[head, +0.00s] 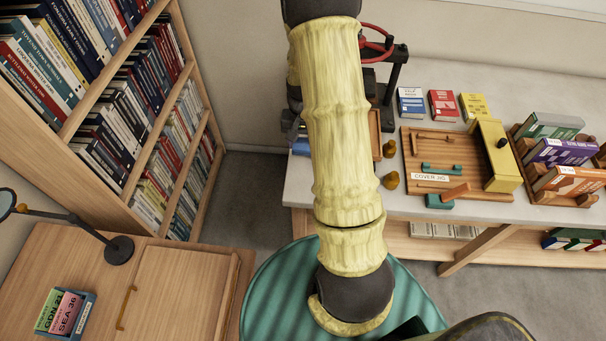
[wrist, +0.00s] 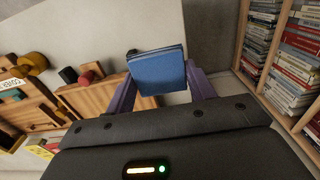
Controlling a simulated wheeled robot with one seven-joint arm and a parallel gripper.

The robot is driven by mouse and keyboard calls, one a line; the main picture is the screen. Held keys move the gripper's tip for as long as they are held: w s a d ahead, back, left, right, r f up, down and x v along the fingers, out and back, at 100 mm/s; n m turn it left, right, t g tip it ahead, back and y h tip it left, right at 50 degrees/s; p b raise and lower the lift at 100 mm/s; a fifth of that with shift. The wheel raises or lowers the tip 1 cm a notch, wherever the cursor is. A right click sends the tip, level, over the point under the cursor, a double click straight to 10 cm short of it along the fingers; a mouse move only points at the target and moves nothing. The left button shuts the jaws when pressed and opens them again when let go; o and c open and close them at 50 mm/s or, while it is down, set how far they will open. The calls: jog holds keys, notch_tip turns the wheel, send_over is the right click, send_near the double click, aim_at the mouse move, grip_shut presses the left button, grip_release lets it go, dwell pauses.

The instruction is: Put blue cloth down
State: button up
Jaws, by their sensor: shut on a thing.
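The blue cloth (wrist: 158,74) shows in the wrist view as a flat, folded, book-like block. My gripper (wrist: 160,82) is shut on it, with one purple finger at each side. The cloth is held out in front of the palm, with a pale surface and grey floor behind it. I cannot tell how high it is above what lies beneath. In the head view my arm, in a yellow sleeve, hides the gripper and most of the area around it.
A long pale table (head: 403,205) holds a wooden cover jig board (head: 412,155), small books (head: 443,104) and a rack of coloured boxes (head: 555,150). A bookcase (head: 150,130) stands left. A wooden desk (head: 185,285) with a lamp (head: 118,248) is at front left. A round green-striped top (head: 270,300) lies below my arm.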

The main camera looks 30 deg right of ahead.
jog(key=p, duration=0.1)
send_over(303, 168)
jog(key=shift+f, duration=2.9)
jog(key=shift+f, duration=0.1)
jog(key=shift+f+p, duration=0.4)
jog(key=shift+f, duration=1.6)
jog(key=shift+f, duration=0.2)
jog(key=o, duration=0.7)
jog(key=shift+o, duration=0.2)
jog(key=shift+r, duration=0.1)
notch_tip(303, 168, up, 12)
jog(key=shift+r+b, duration=0.15)
jog(key=shift+b, duration=0.85)
